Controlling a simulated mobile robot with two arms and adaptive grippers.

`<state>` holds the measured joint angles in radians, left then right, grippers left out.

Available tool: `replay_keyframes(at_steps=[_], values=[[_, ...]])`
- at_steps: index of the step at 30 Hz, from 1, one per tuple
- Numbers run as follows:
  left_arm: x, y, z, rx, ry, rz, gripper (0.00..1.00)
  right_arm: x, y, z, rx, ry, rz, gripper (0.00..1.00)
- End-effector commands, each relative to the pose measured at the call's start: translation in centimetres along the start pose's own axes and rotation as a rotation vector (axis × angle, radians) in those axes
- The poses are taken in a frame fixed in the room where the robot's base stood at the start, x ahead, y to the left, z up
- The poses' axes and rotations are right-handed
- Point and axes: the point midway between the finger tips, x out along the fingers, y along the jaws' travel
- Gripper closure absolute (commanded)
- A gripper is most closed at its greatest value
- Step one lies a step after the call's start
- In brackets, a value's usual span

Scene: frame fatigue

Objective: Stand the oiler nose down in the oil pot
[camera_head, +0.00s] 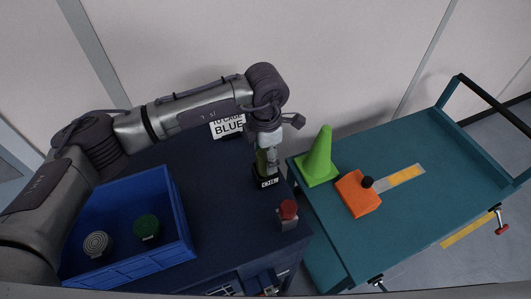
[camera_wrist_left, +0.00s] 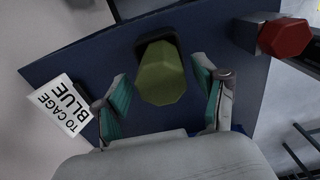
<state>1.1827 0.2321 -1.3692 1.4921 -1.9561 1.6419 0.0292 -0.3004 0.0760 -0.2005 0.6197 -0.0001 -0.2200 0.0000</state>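The olive-green oiler (camera_wrist_left: 160,78) stands in the dark oil pot (camera_wrist_left: 146,41), its body rising out of the top. Its nose is hidden, and I cannot tell its exact tilt. In the head view the pot (camera_head: 267,183) carries a pale label and sits on the dark blue bench top, with part of the oiler (camera_head: 261,162) above it. My left gripper (camera_head: 268,158) is directly over the pot. In the left wrist view its teal-padded fingers (camera_wrist_left: 163,85) are open on either side of the oiler, with gaps at both sides. My right gripper is out of view.
A red-topped block (camera_head: 288,212) stands near the pot. A blue crate (camera_head: 176,210) with round discs is at the left. A white sign reading "BLUE" (camera_head: 228,126) stands behind. A teal cart (camera_head: 420,205) at the right bears a green cone (camera_head: 318,160) and an orange block (camera_head: 356,195).

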Motion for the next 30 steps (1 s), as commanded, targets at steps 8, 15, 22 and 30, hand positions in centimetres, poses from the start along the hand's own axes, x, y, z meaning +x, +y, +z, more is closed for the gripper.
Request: replay_keyframes(at_steps=[8, 15, 22, 30], values=[[-0.1, 0.0, 0.0, -0.001, 0.000, 0.000, 0.27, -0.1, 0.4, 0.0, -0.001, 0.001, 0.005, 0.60], [-1.2, 0.1, 0.1, 0.001, -0.006, 0.005, 0.27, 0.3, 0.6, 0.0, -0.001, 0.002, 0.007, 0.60], [-6.7, 0.7, -0.2, 0.000, -0.005, 0.007, 0.27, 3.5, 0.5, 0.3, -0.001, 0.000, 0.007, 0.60], [-12.0, 0.6, -0.3, -0.001, -0.002, 0.003, 0.27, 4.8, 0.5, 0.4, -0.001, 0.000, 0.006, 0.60]])
